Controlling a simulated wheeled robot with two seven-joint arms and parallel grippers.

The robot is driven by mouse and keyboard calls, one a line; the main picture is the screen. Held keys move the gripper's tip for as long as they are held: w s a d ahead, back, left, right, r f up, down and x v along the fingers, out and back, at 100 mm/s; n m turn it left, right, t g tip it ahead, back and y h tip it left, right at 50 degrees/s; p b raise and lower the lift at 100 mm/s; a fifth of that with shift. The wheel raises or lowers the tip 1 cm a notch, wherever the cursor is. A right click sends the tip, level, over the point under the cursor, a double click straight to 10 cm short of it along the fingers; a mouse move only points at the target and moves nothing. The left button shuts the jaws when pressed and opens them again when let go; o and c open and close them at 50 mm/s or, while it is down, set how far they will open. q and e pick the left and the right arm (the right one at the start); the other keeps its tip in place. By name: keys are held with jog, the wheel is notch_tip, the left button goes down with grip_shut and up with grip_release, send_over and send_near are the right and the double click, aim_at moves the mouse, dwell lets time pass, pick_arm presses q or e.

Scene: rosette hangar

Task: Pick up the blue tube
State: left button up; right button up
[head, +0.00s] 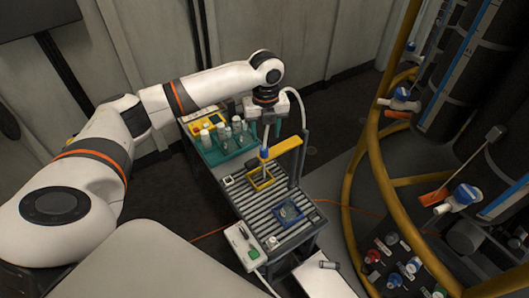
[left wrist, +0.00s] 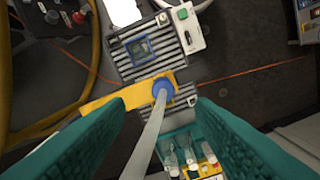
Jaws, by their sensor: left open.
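A small blue tube-like part (head: 264,153) sits by the tip of a yellow bracket (head: 284,146) above the ribbed bench, with a pale stem below it. In the left wrist view the blue part (left wrist: 164,88) shows as a round blue end joined to a pale grey hose (left wrist: 149,135). No other blue tube stands out clearly. My left gripper (head: 267,128) hangs just above the bracket. Its teal fingers (left wrist: 160,107) are open and spread either side of the blue part, with nothing clearly held. My right gripper is not in view.
A teal rack (head: 213,157) with several bottles stands behind. A blue-framed square (head: 288,213) and a white box with a green button (head: 242,243) lie on or beside the ribbed bench (head: 248,204). A curved yellow rail (head: 366,150) stands to the right.

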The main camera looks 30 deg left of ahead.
aim_at(264, 148)
pick_arm(q)
jog(key=shift+f, duration=0.3)
jog(key=shift+w+f, duration=0.1)
jog(key=shift+f, duration=0.25)
jog(key=f, duration=0.1)
jog(key=f+p, duration=0.1)
jog(key=f, duration=0.1)
jog(key=f+p, duration=0.1)
jog(key=shift+s+a+f, duration=0.1)
jog(key=shift+s+f, duration=0.05)
jog(key=shift+s, duration=0.2)
jog(key=shift+f, duration=0.2)
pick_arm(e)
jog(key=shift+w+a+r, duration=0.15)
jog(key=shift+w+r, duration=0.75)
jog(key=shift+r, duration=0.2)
pick_arm(q)
jog(key=c, duration=1)
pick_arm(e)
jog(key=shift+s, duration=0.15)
